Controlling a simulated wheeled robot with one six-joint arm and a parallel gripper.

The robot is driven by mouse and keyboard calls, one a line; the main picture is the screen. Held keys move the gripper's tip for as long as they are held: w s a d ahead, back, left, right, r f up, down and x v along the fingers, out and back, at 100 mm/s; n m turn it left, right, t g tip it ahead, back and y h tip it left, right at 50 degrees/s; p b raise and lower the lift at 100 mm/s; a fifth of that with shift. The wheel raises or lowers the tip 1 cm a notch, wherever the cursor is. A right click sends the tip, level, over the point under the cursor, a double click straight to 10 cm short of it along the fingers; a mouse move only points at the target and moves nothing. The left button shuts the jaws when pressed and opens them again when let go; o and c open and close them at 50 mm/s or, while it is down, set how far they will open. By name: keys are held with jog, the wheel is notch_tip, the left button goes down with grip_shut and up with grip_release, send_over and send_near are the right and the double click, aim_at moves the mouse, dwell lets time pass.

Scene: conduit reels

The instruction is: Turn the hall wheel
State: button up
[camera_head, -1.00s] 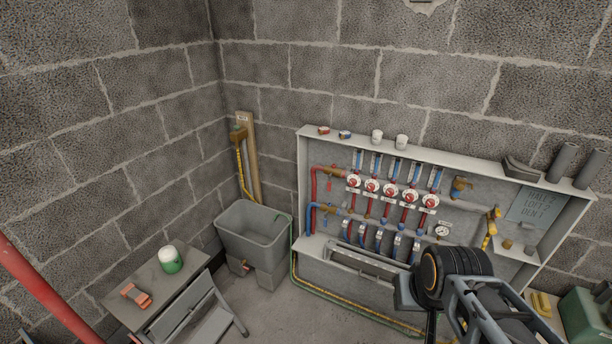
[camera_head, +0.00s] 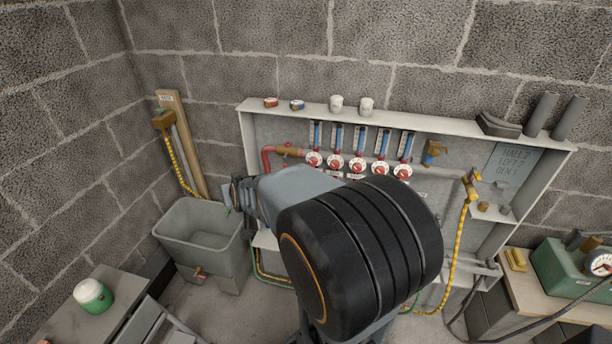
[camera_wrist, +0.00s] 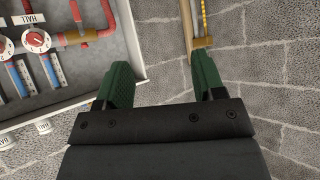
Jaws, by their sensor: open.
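The hall wheel (camera_wrist: 37,40) is a round white and red dial in the wrist view's upper left, beside a label reading HALL (camera_wrist: 28,18). In the head view it appears to be the leftmost wheel (camera_head: 314,160) of a row on the manifold. My gripper (camera_wrist: 161,60) is open and empty. Its two green fingers are apart, with wall and a wooden board beyond them. The wheel is to the left of the fingers in the wrist view and not between them. In the head view my arm hides much of the lower manifold and most of the gripper.
The cabinet (camera_head: 420,127) has cups and pipe pieces on top. A grey sink (camera_head: 197,225) stands left, below a wooden board (camera_head: 180,140) with a yellow hose. A table with a white and green tub (camera_head: 92,295) is lower left. A green gauge box (camera_head: 565,265) stands right.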

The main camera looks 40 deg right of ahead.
jog(key=w+d+f+m+t+h+b, duration=0.1)
jog(key=d+f+m+h+b, duration=0.2)
jog(key=d, duration=0.4)
jog(key=w+d+f+m+h+b, duration=0.1)
jog(key=w+d+f+h+b, duration=0.1)
jog(key=d+f+h, duration=0.35)
jog(key=m+g+h+b, duration=0.2)
jog(key=h+b, duration=0.1)
jog(key=h, duration=0.1)
send_near(312, 163)
jog(key=shift+m, duration=0.3)
jog(key=x, duration=0.9)
jog(key=shift+d, duration=0.3)
jog(key=c, duration=0.9)
